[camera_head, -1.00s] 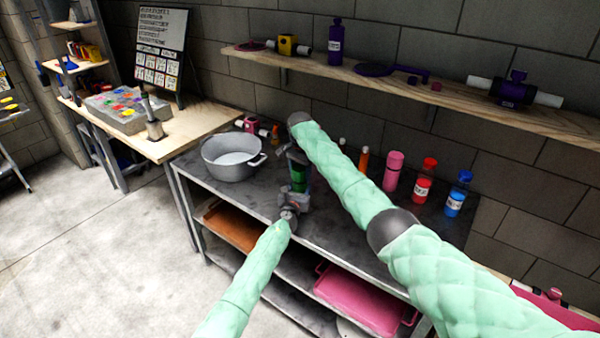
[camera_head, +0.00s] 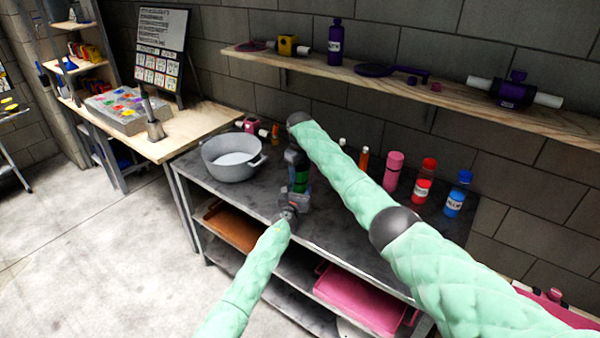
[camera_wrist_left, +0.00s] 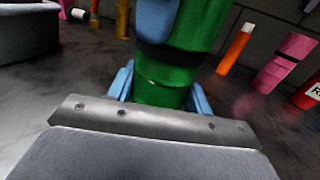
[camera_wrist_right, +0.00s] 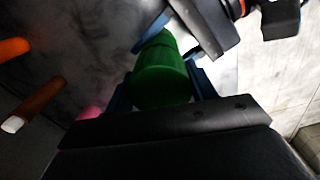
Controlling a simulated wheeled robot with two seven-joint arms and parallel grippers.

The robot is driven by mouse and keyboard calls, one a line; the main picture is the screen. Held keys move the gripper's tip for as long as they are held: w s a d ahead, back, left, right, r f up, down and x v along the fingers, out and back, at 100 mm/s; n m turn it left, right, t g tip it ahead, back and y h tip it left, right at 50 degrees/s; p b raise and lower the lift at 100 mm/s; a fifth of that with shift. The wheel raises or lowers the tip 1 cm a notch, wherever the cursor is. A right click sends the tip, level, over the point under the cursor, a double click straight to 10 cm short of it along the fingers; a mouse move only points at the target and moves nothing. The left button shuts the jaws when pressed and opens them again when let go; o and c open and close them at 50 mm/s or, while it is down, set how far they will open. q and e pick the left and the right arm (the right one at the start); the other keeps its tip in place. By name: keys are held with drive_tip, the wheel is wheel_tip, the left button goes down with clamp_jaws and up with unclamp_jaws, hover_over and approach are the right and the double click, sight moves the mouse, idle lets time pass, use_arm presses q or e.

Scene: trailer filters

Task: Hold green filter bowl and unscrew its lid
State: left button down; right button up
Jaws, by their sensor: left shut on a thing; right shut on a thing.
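The green filter bowl (camera_head: 300,187) stands upright on the grey metal bench. In the left wrist view the bowl (camera_wrist_left: 165,88) sits between the blue fingers of my left gripper (camera_head: 297,202), which is shut on it low down. A black band separates it from the green lid part (camera_wrist_left: 205,22) above. My right gripper (camera_head: 295,160) is above the left one and shut on the lid. In the right wrist view the green lid (camera_wrist_right: 160,82) sits between blue fingers. The grippers hide much of both parts, and I cannot tell how far the lid is turned.
A grey pot (camera_head: 232,158) stands left of the filter. A pink bottle (camera_head: 393,171), a red bottle (camera_head: 424,180) and a blue bottle (camera_head: 457,194) stand to the right. A wooden wall shelf (camera_head: 400,80) runs above. The bench's front right is mostly clear.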

drive_tip(key=n, duration=0.4)
drive_tip(key=shift+w+d, duration=0.1)
drive_tip(key=n, duration=0.5)
drive_tip(key=shift+n, duration=0.4)
drive_tip(key=n, duration=0.5)
drive_tip(key=shift+r+n, duration=0.1)
drive_tip(key=shift+n, duration=0.2)
drive_tip(key=n, duration=0.4)
drive_tip(key=shift+n, duration=0.3)
drive_tip(key=shift+r, duration=0.6)
drive_tip(key=shift+r, duration=0.35)
drive_tip(key=shift+r, duration=0.25)
